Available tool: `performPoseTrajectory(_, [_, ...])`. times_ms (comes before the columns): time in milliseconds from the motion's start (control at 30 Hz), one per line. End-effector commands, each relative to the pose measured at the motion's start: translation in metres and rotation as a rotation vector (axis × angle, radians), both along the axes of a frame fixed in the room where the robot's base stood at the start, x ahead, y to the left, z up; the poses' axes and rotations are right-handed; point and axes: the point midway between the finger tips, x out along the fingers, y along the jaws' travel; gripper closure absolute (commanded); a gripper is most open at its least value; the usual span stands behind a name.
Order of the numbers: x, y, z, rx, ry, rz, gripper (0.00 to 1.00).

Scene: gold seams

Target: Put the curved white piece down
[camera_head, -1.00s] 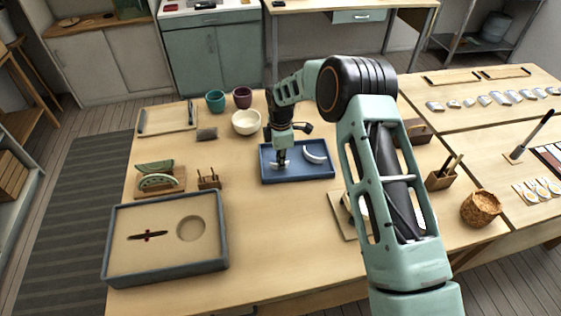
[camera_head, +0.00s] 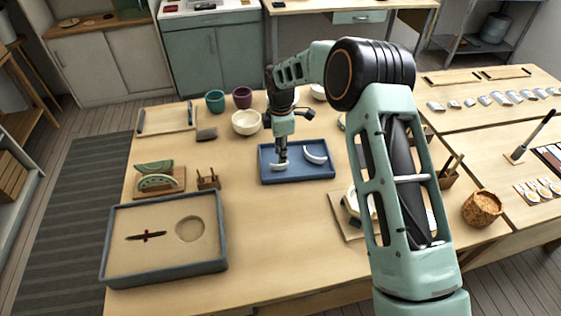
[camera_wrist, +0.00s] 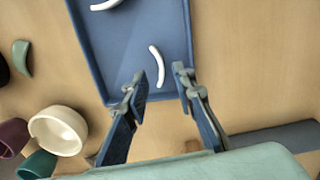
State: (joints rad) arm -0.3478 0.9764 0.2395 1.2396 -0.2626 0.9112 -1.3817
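A curved white piece (camera_head: 278,167) lies in the blue tray (camera_head: 297,178), near its left end. It also shows in the wrist view (camera_wrist: 158,66), resting on the tray floor near the tray's edge. My gripper (camera_head: 282,157) is just above this piece. In the wrist view the two fingers (camera_wrist: 159,76) are spread apart, with the piece seen between the tips and a clear gap on each side, so nothing is held. A second curved white piece (camera_head: 315,157) lies apart in the right part of the tray.
A cream bowl (camera_head: 246,122), a teal cup (camera_head: 215,101) and a purple cup (camera_head: 242,97) stand behind the tray. A small wooden rack (camera_head: 208,181) and a grey-rimmed box (camera_head: 224,232) are to the left.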

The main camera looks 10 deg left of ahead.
Motion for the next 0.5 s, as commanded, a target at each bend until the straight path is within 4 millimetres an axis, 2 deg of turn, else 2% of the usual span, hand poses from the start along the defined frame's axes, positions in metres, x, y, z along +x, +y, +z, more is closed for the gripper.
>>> performPoseTrajectory(33, [0.0, 0.0, 0.012, 0.001, -0.003, 0.0, 0.76])
performPoseTrajectory(200, [-0.002, -0.001, 0.044, 0.0, -0.001, 0.0, 0.76])
performPoseTrajectory(333, [-0.003, -0.001, 0.06, 0.0, 0.0, 0.001, 0.76])
performPoseTrajectory(500, [-0.003, -0.001, 0.068, 0.0, 0.001, 0.001, 0.76])
